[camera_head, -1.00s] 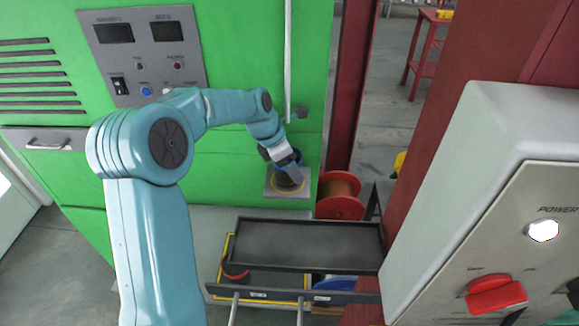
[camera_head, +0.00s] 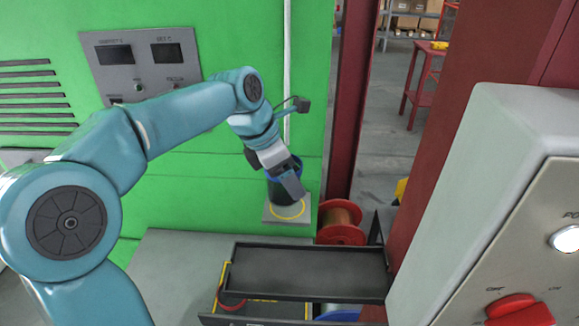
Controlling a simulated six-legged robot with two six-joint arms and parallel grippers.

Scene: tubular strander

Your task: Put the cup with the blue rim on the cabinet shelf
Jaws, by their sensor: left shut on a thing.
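My left gripper (camera_head: 287,177) is shut on a dark cup with a blue rim (camera_head: 280,190), in front of the green cabinet (camera_head: 225,150). The gripper covers part of the cup, and the blue rim shows behind the fingers. The cup looks about upright. Its bottom is over the back part of a small grey shelf plate (camera_head: 271,215) marked with a yellow ring. I cannot tell for sure whether the cup touches the plate. My right gripper is not in view.
A black tray (camera_head: 310,270) lies below the plate. A red spool with copper-coloured wire (camera_head: 340,222) is right of the plate. A red post (camera_head: 352,100) and a pale control box (camera_head: 470,180) stand on the right. A white vertical rod (camera_head: 287,70) is behind my arm.

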